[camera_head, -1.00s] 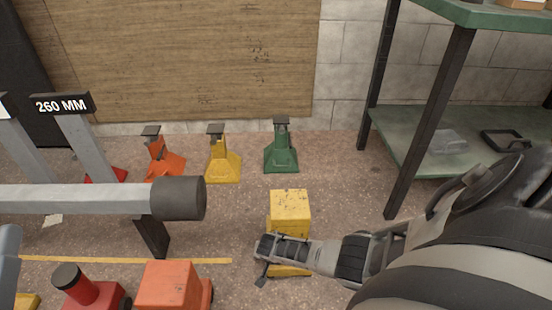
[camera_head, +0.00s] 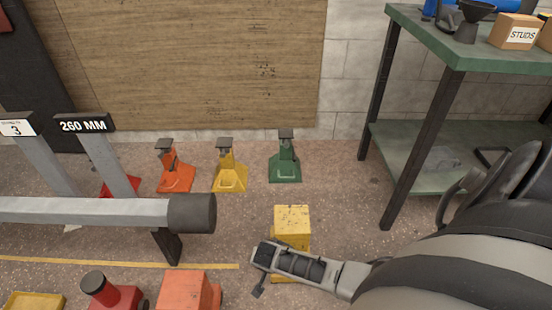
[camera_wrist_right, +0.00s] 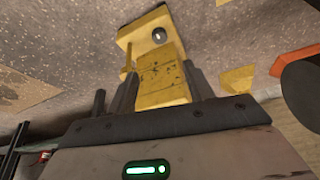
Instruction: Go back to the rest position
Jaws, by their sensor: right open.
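My right gripper (camera_head: 260,270) reaches in from the right, low over the floor, open. In the head view it overlaps the lower part of a yellow block-shaped thing (camera_head: 292,220), which stands on the floor. In the right wrist view the yellow thing (camera_wrist_right: 160,75) shows beyond and between the dark fingers, with a round grey spot on its far part. I cannot tell whether the fingers touch it. My left gripper is not in view.
An orange stand (camera_head: 175,175), a yellow stand (camera_head: 229,177) and a green stand (camera_head: 285,165) stand near the wall. A grey beam (camera_head: 90,211) with a dark end lies left. A green-topped bench (camera_head: 470,50) is right. Red and orange things (camera_head: 185,292) sit at front left.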

